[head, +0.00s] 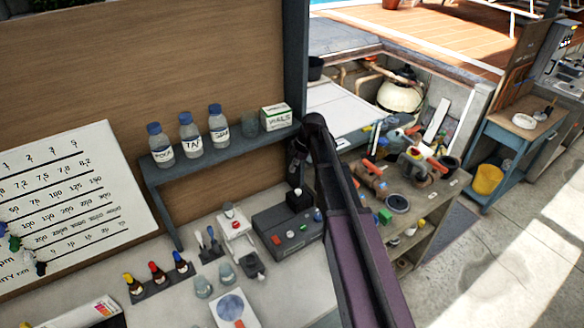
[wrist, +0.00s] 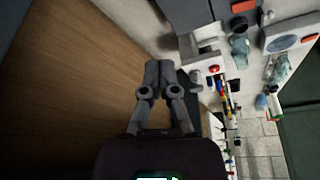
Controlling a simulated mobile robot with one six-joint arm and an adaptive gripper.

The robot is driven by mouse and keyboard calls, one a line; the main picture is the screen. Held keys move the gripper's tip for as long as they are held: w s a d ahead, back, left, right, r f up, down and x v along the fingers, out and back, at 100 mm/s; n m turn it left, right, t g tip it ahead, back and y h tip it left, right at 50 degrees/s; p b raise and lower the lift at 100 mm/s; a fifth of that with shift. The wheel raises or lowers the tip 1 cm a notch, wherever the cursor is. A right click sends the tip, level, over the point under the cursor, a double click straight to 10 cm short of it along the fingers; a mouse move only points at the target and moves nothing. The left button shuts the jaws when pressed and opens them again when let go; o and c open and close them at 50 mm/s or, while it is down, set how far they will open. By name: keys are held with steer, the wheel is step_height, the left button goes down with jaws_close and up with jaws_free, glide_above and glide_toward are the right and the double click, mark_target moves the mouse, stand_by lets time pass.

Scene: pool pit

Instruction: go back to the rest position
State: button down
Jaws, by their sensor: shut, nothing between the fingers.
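My gripper (wrist: 158,68) is shut and empty in the wrist view, its two grey fingers together in front of the brown wooden board (wrist: 85,75). In the head view my dark arm rises from the bottom edge to a bend near the shelf's right end. The gripper (head: 297,165) hangs there, small and dark, partly hidden by the arm. It appears near the grey post, above the dark box on the counter. I cannot tell its exact gap to the shelf or post.
A shelf (head: 215,155) holds three labelled bottles, a glass and a vials box. The counter (head: 190,225) below carries dropper bottles, a white device (head: 236,235) and a dark case (head: 287,236). A cluttered workbench (head: 440,205) stands right of my arm. Open paving (head: 510,250) lies at far right.

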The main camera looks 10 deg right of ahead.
stand_by(0.6)
steer(key=s+f+m+h+b, duration=0.1)
steer(key=s+f+m+b, duration=0.3)
steer(key=s, duration=0.4)
steer(key=s+d+f+m+h+b, duration=0.1)
steer(key=s+f+m+b, duration=0.3)
steer(key=s+m, duration=0.3)
steer(key=s+f+m+h+b, duration=0.2)
steer(key=s+f+m+b, duration=0.2)
steer(key=s, duration=0.5)
steer(key=shift+s+d+f+m+b, duration=0.3)
steer(key=shift+f+m, duration=0.5)
steer(key=shift+m, duration=0.2)
